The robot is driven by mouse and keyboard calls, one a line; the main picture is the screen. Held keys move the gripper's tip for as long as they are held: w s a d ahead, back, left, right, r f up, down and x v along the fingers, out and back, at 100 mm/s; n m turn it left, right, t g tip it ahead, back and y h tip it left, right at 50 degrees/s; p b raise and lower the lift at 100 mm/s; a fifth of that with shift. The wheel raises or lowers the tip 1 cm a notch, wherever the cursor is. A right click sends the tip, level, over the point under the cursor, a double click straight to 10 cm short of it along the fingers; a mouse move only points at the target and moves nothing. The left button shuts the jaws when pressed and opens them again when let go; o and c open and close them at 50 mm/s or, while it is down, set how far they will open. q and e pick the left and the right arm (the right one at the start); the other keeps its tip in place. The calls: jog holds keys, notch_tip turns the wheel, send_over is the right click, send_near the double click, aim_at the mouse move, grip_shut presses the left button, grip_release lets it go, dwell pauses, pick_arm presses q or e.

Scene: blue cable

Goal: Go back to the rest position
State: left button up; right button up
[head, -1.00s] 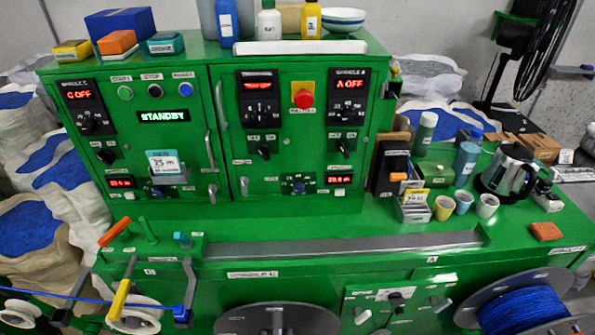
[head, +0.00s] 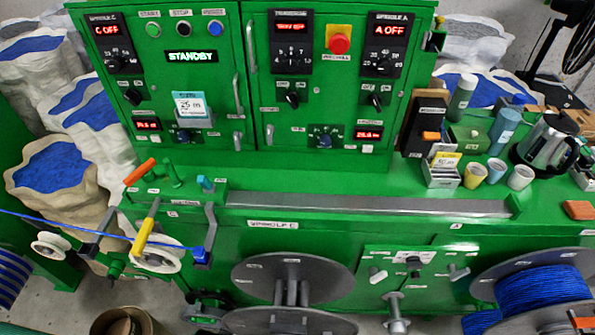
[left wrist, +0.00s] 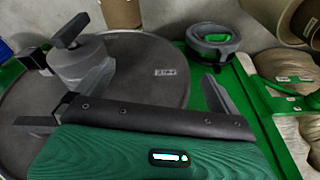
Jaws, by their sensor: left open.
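My left gripper (left wrist: 112,98) shows in the left wrist view, with its green and black body at the bottom and two dark fingers spread wide. It is open, and I see nothing held between the fingers. A large grey reel disc (left wrist: 140,55) with a grey hub and handle (left wrist: 75,40) lies beyond it. In the head view I cannot make out either gripper clearly. The blue cable (head: 75,228) runs from the left edge to the guide by the yellow-handled lever (head: 145,236). More blue cable is wound on the right reel (head: 540,290).
The green machine (head: 300,165) fills the head view, its display reading STANDBY. An empty grey reel (head: 290,275) is at its lower front. Sacks (head: 55,175) stand at left. Cups, bottles and a kettle (head: 545,145) crowd the right ledge. A cardboard tube (left wrist: 122,12) shows in the wrist view.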

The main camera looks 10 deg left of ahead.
pick_arm(q)
jog(key=s+a+f+b, duration=0.1)
jog(key=s+a+f, duration=0.1)
jog(key=s+f, duration=0.8)
jog(key=s+a+f+g+b, duration=0.1)
jog(key=s+f+b, duration=0.1)
jog(key=s+f, duration=0.8)
notch_tip(320, 180, down, 8)
jog(key=shift+s+a+f+g+b, duration=0.15)
jog(key=shift+s+a+g+b, duration=0.15)
jog(key=shift+s+a, duration=0.1)
